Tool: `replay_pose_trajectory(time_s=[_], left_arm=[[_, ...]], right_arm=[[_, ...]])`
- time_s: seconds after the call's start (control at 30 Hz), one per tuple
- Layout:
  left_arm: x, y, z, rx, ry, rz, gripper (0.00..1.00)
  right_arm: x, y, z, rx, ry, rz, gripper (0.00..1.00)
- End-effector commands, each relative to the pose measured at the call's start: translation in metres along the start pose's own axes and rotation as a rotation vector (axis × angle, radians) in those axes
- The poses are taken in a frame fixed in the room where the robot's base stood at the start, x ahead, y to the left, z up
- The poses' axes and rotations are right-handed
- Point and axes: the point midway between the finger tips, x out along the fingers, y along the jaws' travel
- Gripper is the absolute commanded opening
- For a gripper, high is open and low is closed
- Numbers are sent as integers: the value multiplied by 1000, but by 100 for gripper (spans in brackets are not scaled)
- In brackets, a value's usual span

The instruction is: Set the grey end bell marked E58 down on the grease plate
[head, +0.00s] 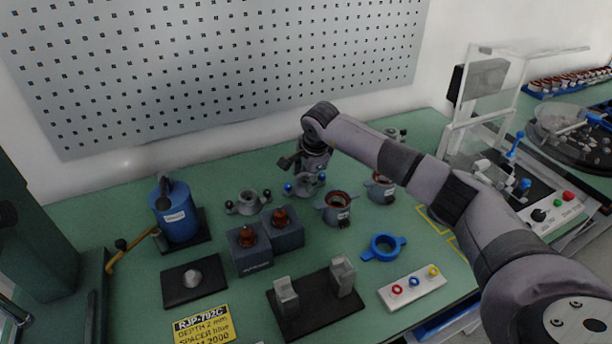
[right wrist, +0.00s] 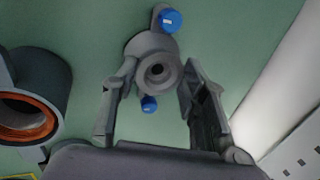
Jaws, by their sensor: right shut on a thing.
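A grey end bell (head: 305,187) with blue-capped ears is under my right gripper (head: 308,172) at the back middle of the bench. In the right wrist view the end bell (right wrist: 157,68) sits between the two fingers of my right gripper (right wrist: 159,72), which is shut on its round hub. Its E58 mark is not readable, and I cannot tell if it is clear of the bench. A dark flat plate (head: 174,292) with a grey dome-shaped lump on it lies at the front left; it looks like the grease plate. My left gripper is not in view.
Another end bell (head: 248,200) stands left of my gripper. Dark blocks (head: 252,257) with copper-coloured parts stand between gripper and plate. A blue can (head: 174,217) stands behind the plate. Stators (head: 337,212), a blue ring (head: 382,248) and a two-post fixture (head: 318,313) are nearby.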

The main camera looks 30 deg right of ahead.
Motion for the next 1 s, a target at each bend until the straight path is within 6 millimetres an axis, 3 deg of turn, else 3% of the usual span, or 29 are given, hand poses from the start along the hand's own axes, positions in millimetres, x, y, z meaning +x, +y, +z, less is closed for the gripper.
replay_pose_trajectory(time_s=[0.47,0.87,1.0], left_arm=[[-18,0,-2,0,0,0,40],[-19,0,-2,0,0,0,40],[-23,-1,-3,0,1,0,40]], right_arm=[[-30,-11,0,0,0,-3,5],[-33,-13,0,1,0,-4,5],[-44,-17,-1,1,0,-6,5]])
